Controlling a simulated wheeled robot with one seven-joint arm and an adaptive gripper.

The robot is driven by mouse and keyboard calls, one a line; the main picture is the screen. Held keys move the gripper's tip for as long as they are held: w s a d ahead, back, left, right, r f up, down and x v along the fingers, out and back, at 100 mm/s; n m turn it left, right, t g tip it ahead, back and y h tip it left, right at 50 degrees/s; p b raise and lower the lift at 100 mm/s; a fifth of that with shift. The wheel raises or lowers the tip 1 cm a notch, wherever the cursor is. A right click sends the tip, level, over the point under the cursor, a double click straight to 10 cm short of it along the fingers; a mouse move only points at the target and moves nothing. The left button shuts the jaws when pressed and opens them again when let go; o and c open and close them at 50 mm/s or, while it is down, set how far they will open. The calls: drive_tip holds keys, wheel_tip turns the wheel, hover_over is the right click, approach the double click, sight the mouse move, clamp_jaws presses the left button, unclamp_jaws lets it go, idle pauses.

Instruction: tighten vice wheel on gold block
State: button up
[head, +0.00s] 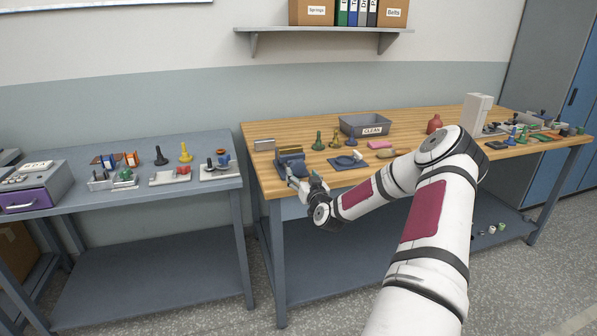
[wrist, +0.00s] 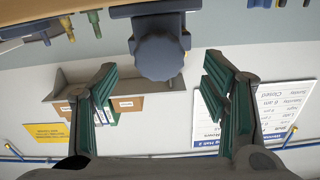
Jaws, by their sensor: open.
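The blue-grey vice (head: 291,165) stands at the front left of the wooden bench, close to its edge. A brownish-gold piece (head: 289,150) shows at its top; I cannot tell how firmly the jaws hold it. In the wrist view the vice's dark lobed wheel (wrist: 160,56) faces me at top centre. My gripper (wrist: 162,72) is open, with one finger left and one right of the wheel in the picture. I cannot tell whether the fingertips reach the wheel; no contact shows. In the head view my gripper (head: 303,182) is at the vice's front, partly hiding it.
The wooden bench (head: 270,135) also bears a grey CLEAN bin (head: 364,125), green and yellow spindle-like pieces (head: 318,141) and a blue mat (head: 346,163). A grey side table (head: 220,182) with small fixtures stands left, across a narrow gap. Open space lies before the bench.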

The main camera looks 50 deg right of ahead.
sight(299, 169)
drive_tip(key=shift+x, duration=2.15)
drive_tip(key=c, duration=1.2)
